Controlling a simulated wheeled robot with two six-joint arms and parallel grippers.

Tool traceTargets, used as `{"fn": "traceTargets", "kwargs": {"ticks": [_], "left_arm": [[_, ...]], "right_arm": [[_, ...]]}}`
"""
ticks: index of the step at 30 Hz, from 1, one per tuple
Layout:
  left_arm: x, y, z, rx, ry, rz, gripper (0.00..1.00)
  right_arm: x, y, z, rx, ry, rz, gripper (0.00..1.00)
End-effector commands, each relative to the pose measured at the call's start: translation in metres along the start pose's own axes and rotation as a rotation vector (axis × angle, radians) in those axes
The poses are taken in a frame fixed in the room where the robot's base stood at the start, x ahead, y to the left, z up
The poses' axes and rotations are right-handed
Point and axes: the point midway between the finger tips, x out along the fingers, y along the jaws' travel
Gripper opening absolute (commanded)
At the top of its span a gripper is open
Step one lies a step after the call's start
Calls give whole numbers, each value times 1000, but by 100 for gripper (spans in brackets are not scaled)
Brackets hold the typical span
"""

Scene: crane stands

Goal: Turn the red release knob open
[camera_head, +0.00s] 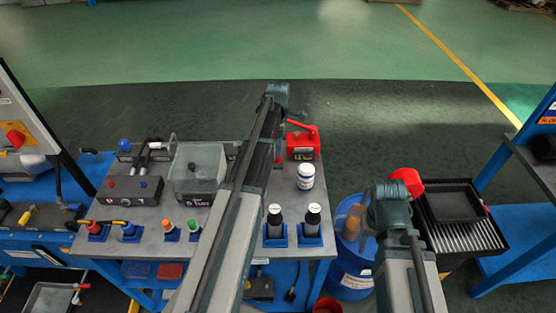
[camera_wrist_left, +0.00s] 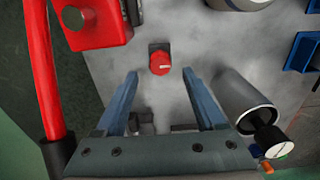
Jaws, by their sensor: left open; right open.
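The red release knob (camera_wrist_left: 160,65) is in the left wrist view, on a small dark base on the grey table top. A pale pointer mark shows on its face. My left gripper (camera_wrist_left: 160,76) is open, its two blue-grey fingers on either side just below the knob in the picture; I cannot tell whether they touch it. In the head view my left arm reaches across the table and hides most of that spot. My right gripper (camera_head: 366,226) is off the table's right side, over the blue barrel, holding nothing that I can see.
A red box with a red lever (camera_head: 302,143) stands close beside the left gripper. A white jar (camera_head: 305,177), two black bottles and a clear bin (camera_head: 197,172) share the table. A grey cylinder with a gauge (camera_wrist_left: 245,98) is right of the fingers. A blue barrel (camera_head: 350,265) stands right.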

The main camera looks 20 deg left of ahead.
Motion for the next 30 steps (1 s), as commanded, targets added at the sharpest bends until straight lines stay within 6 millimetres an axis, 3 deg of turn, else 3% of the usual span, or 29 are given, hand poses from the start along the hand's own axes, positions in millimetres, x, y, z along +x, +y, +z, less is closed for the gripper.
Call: {"fn": "traceTargets", "kwargs": {"ticks": [1,6,19,30], "left_arm": [[15,0,0,0,0,0,72],[34,0,0,0,0,0,72],[39,0,0,0,0,0,72],[39,0,0,0,0,0,5]], "right_arm": [[15,-1,-1,0,0,0,50],[33,-3,-2,0,0,0,50],[38,-4,-2,0,0,0,50],[39,-4,-2,0,0,0,50]]}}
